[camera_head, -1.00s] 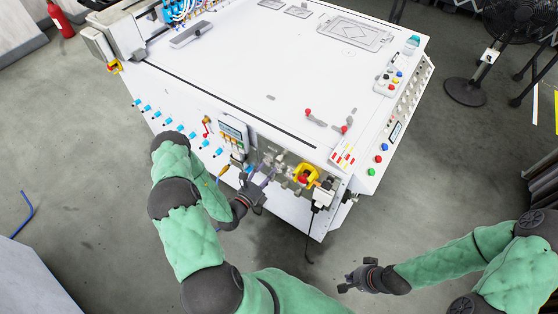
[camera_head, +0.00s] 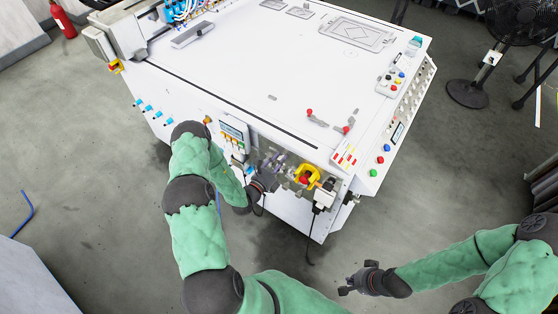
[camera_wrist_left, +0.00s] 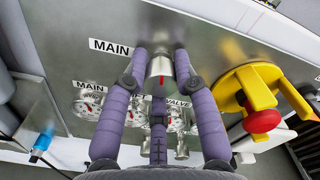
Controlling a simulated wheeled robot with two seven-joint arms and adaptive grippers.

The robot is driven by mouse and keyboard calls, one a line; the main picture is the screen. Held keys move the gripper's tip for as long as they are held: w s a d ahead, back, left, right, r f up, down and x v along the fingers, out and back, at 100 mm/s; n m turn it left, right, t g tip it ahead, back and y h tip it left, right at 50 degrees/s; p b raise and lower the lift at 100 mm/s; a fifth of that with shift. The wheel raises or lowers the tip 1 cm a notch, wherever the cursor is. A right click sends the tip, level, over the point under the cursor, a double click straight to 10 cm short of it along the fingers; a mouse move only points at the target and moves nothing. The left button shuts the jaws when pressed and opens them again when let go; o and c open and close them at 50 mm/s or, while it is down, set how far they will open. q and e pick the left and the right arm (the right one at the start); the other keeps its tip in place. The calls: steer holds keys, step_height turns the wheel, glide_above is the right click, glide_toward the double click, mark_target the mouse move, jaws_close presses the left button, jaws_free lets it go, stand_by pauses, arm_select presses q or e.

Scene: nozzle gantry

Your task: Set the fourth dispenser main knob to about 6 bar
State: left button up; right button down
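The left wrist view shows a silver knob (camera_wrist_left: 160,69) with a red mark, right of a MAIN label (camera_wrist_left: 112,47) on the metal panel. My left gripper (camera_wrist_left: 160,52) has its purple fingers on both sides of this knob, a third finger below it. Whether the fingers press on it cannot be told. Small gauges (camera_wrist_left: 88,108) with another MAIN label sit lower, partly hidden by the fingers. In the head view my left gripper (camera_head: 264,180) is at the machine's front panel. My right gripper (camera_head: 347,286) is open and empty, away from the machine. Which dispenser the knob serves cannot be read.
A yellow bracket with a red knob (camera_wrist_left: 262,120) is close right of my left gripper. A control box (camera_head: 235,132) and blue fittings (camera_head: 154,113) are along the machine's front edge. A black cable (camera_head: 311,235) hangs down. The floor around my right gripper is clear.

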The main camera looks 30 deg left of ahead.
arm_select(q)
steer(key=shift+w+a+r, duration=0.1)
steer(key=shift+r, duration=0.05)
jaws_close()
steer(key=shift+m, duration=0.3)
steer(key=shift+a+r+m+p, duration=0.15)
steer(key=shift+m+p, duration=0.35)
steer(key=shift+m, duration=0.7)
steer(key=m+p, duration=0.1)
steer(key=m, duration=0.3)
steer(key=shift+w+r+m, duration=0.1)
steer(key=shift+m, duration=0.3)
steer(key=o, duration=0.9)
jaws_free()
steer(key=shift+d, duration=0.2)
steer(key=shift+f, duration=0.2)
